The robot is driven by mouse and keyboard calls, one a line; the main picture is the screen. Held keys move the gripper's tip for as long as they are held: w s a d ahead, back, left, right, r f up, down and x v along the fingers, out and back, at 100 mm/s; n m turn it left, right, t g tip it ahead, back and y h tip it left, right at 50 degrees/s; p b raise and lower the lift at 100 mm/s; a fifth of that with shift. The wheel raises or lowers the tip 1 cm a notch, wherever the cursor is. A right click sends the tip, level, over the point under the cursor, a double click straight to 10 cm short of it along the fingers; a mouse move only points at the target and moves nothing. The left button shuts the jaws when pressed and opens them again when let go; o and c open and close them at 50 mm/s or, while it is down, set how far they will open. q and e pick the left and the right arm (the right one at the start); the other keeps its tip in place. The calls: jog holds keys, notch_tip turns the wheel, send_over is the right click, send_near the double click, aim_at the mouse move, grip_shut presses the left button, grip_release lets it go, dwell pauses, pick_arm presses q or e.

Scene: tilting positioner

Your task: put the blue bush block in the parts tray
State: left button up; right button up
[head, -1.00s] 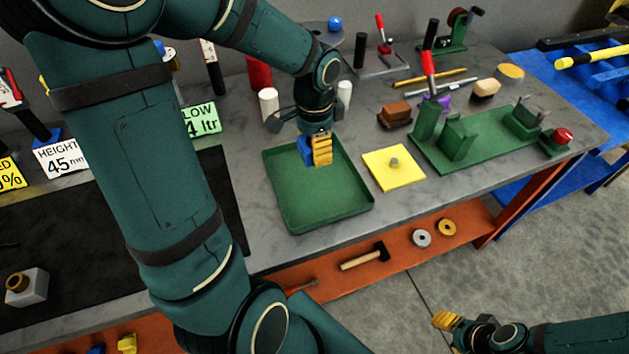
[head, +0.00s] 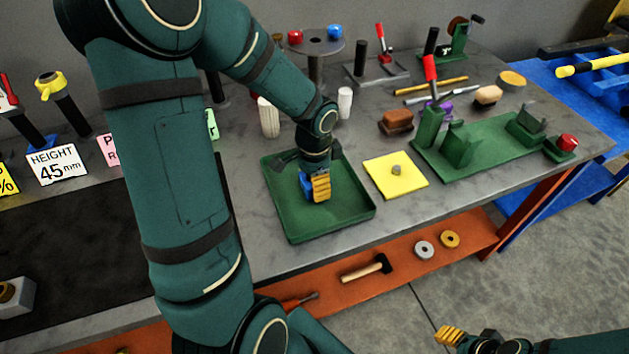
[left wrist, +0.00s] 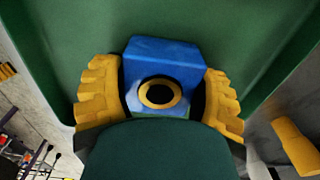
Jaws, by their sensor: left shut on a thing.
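The blue bush block (left wrist: 163,65) has a yellow ring around a dark hole and sits between the yellow fingers of my left gripper (left wrist: 160,100) in the left wrist view. In the head view my left gripper (head: 318,187) is shut on the block (head: 306,186), over the middle of the green parts tray (head: 352,225). The tray floor fills the background of the left wrist view (left wrist: 80,30). I cannot tell whether the block touches the floor. My right gripper (head: 450,335) is at the bottom right, away from the bench; its finger gap is unclear.
A yellow plate with a grey knob (head: 395,180) lies right of the tray. A green fixture (head: 485,150) stands farther right. White cylinders (head: 269,117) (head: 345,102) stand behind the tray. A hammer (head: 367,268) lies on the orange lower shelf.

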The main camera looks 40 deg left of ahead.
pick_arm(q)
jog(key=o, duration=1.4)
jog(key=shift+f, duration=0.1)
jog(key=shift+r, duration=0.4)
notch_tip(320, 180, up, 12)
jog(key=p, duration=0.3)
jog(key=shift+f+p, duration=0.25)
jog(key=shift+p, duration=0.05)
